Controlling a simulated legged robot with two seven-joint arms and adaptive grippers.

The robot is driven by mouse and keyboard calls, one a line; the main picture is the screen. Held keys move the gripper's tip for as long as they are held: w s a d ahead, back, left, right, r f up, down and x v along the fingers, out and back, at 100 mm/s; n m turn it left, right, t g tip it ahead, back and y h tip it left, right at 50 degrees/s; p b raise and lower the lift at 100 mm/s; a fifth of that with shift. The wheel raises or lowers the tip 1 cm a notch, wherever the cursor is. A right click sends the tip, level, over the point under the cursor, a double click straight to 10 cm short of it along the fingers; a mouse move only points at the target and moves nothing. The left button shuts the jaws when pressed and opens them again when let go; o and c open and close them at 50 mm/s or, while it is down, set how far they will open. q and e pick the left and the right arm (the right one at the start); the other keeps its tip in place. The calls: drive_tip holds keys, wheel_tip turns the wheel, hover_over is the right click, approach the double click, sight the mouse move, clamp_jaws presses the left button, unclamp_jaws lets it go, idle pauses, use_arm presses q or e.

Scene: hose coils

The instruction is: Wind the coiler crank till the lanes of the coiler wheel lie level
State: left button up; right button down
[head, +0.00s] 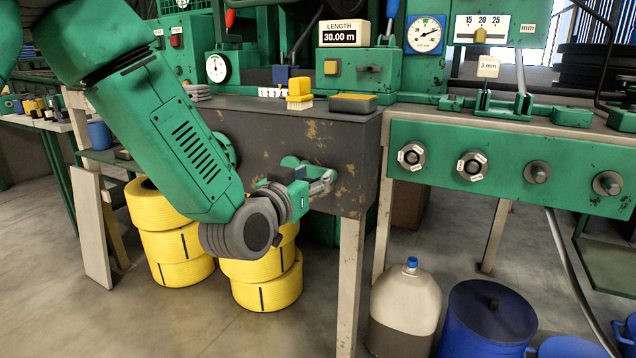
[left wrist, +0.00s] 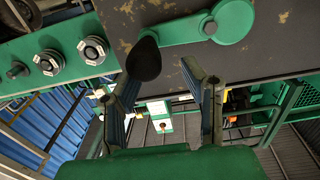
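The crank shows in the left wrist view as a green arm (left wrist: 188,30) on the dark, scuffed bench side, with a black knob (left wrist: 143,62) at its left end. In the head view its green end (head: 292,162) shows just beyond my gripper; my left arm hides part of the crank. My left gripper (head: 322,184) is open at the knob. In the left wrist view the fingers (left wrist: 161,70) stand apart, the knob close to the left fingertip; I cannot tell whether they touch. I cannot make out the coiler wheel or its lanes. My right gripper is out of view.
A green panel (head: 510,160) with several knobs is on the right. Yellow coils (head: 170,245), a jug (head: 405,300) and a blue drum (head: 485,325) stand below.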

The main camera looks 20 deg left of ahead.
use_arm(q)
drive_tip(key=shift+a+r+p, duration=1.8)
drive_tip(key=shift+a+r, duration=0.65)
drive_tip(key=shift+a, duration=0.75)
drive_tip(key=w+a+f+b, duration=0.1)
drive_tip(key=a+f+b, duration=0.5)
drive_tip(key=a+f, duration=0.15)
drive_tip(key=d+f+b, duration=0.5)
drive_tip(key=d+f, duration=0.2)
drive_tip(key=d, duration=0.1)
drive_tip(key=shift+s+d+r+p, duration=0.2)
drive_tip(key=shift+d+r+p, duration=0.8)
drive_tip(key=shift+d+r, duration=0.2)
drive_tip(key=shift+s+d+r+p, duration=0.2)
drive_tip(key=shift+d+r+p, duration=0.85)
drive_tip(key=shift+r, duration=0.25)
drive_tip(key=shift+s+d+r+p, duration=0.2)
drive_tip(key=shift+d+r+p, duration=0.8)
drive_tip(key=shift+d+r, duration=0.2)
